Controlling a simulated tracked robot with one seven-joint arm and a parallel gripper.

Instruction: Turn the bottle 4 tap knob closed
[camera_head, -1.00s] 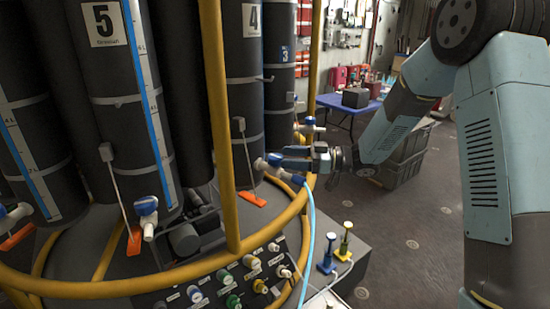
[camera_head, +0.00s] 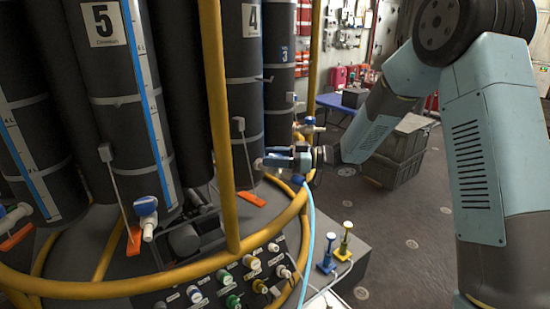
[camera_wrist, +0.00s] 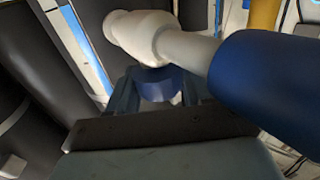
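Bottle 4 (camera_head: 243,75) is a tall dark cylinder with a white "4" label, behind a yellow rail. Its tap (camera_head: 260,163) is at its lower right, partly hidden by my gripper. In the wrist view, the white tap body (camera_wrist: 175,45) crosses the top and the blue knob (camera_wrist: 158,84) hangs below it. My gripper (camera_head: 272,160) is at the tap, with its fingers (camera_wrist: 160,97) on either side of the knob. I cannot tell whether they press on it. The knob's lower part is hidden behind the gripper body.
A blue sleeve (camera_wrist: 270,90) sticks out close to the right finger. A light blue hose (camera_head: 309,235) hangs below my gripper. Bottle 5 (camera_head: 110,90) is further left. A valve panel (camera_head: 235,280) lies below.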

